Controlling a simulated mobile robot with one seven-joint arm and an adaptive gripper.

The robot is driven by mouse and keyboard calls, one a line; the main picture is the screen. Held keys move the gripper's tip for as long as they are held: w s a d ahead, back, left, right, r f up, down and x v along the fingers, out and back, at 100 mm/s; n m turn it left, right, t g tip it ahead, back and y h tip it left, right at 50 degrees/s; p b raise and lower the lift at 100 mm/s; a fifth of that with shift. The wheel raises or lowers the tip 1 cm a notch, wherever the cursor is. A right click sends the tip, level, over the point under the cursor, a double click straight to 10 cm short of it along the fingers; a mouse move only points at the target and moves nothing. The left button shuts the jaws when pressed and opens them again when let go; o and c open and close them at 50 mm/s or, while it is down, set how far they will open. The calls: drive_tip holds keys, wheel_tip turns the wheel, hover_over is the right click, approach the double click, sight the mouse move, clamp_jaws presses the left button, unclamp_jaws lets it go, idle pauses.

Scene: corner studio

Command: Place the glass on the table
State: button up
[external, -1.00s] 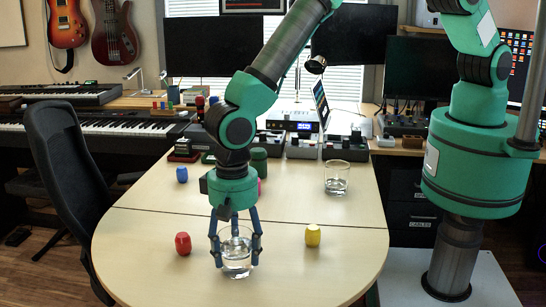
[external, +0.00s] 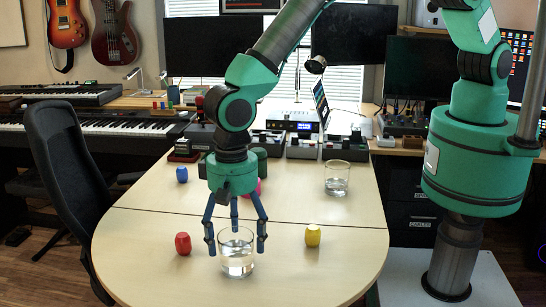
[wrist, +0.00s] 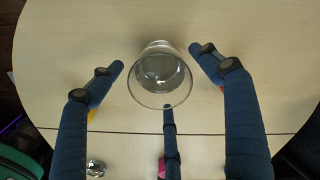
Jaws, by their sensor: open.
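A clear glass (external: 237,255) with some liquid in it stands upright on the light wooden table (external: 150,262), near its rounded front edge. My gripper (external: 236,245) is open around the glass, its blue fingers spread and apart from the sides. In the wrist view the glass (wrist: 160,75) shows between the spread fingers (wrist: 163,82), with clear space beside the left and right ones. A second glass (external: 337,182) with some liquid stands farther back on the right of the table.
A red piece (external: 183,244) lies left of the near glass and a yellow piece (external: 313,236) right of it. A blue piece (external: 182,174) is at the back left. Black devices (external: 302,146) line the far end. The front of the table is clear.

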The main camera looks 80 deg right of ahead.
wheel_tip(320, 180, up, 9)
drive_tip(key=p, duration=0.1)
idle(0.3)
drive_tip(key=shift+f, duration=0.1)
idle(0.7)
drive_tip(key=s+d+r+n+t, duration=0.1)
drive_tip(key=s+d+r+n, duration=0.15)
drive_tip(key=d+r, duration=1.25)
drive_tip(key=s+d+r+n+t, duration=0.15)
drive_tip(key=s+d+r, duration=0.25)
drive_tip(key=d+r, duration=1.05)
drive_tip(key=s+d+r+n+t, duration=0.2)
drive_tip(key=s+d+r, duration=0.85)
drive_tip(key=s, duration=0.25)
drive_tip(key=s+d+n, duration=0.1)
drive_tip(key=s+d, duration=0.3)
drive_tip(key=s, duration=0.4)
drive_tip(key=s+d+n+t, duration=0.1)
drive_tip(key=s+d+n, duration=0.1)
drive_tip(key=s+d, duration=0.2)
drive_tip(key=s, duration=0.3)
drive_tip(key=shift+s+d+f, duration=0.15)
drive_tip(key=shift+s+d, duration=0.05)
drive_tip(key=shift+s, duration=0.2)
